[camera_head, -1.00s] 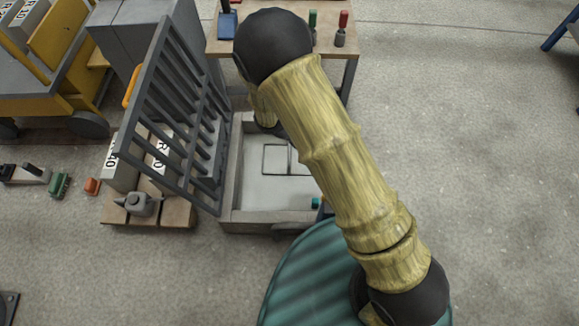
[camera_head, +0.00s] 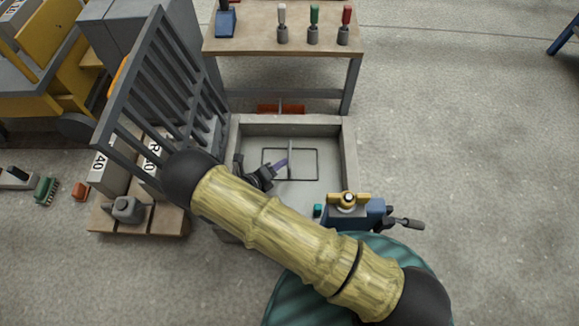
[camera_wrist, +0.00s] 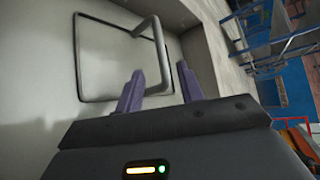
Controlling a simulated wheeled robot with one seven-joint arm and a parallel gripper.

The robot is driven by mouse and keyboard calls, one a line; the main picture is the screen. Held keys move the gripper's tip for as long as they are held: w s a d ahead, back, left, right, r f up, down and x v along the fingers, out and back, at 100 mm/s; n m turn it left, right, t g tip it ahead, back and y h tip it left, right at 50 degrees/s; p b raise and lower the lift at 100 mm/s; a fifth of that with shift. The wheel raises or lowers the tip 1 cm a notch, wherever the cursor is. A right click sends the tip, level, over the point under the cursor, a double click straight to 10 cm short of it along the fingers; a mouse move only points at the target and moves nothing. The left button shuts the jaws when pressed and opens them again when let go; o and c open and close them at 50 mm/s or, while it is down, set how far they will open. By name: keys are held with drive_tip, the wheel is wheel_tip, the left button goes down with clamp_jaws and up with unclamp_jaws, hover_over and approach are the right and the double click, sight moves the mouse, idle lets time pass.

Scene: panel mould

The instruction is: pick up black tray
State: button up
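I cannot make out a black tray in either view. My gripper (camera_head: 278,166) is over the inside of the pale rectangular mould (camera_head: 347,150), near a thin grey wire frame (camera_head: 318,165) on its floor. In the wrist view my gripper (camera_wrist: 160,68) has two purple fingers standing apart. The rounded end of the wire frame (camera_wrist: 80,55) shows between and just beyond them, with nothing clamped. Whether the fingers touch the wire, I cannot tell. My arm hides the mould's near left part.
A barred grey grate (camera_head: 165,85) stands tilted at the mould's left. A blue device with a yellow top (camera_head: 370,212) is at its near right corner. A wooden table (camera_head: 250,42) with several upright tools stands behind. Open floor lies to the right.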

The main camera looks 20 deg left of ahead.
sight(290, 157)
drive_tip(key=shift+x, duration=0.75)
drive_tip(key=shift+w+d+b, duration=0.1)
drive_tip(key=shift+b, duration=0.3)
drive_tip(key=shift+b+x, duration=2.5)
drive_tip(key=shift+x, duration=0.05)
drive_tip(key=shift+r, duration=0.1)
clamp_jaws()
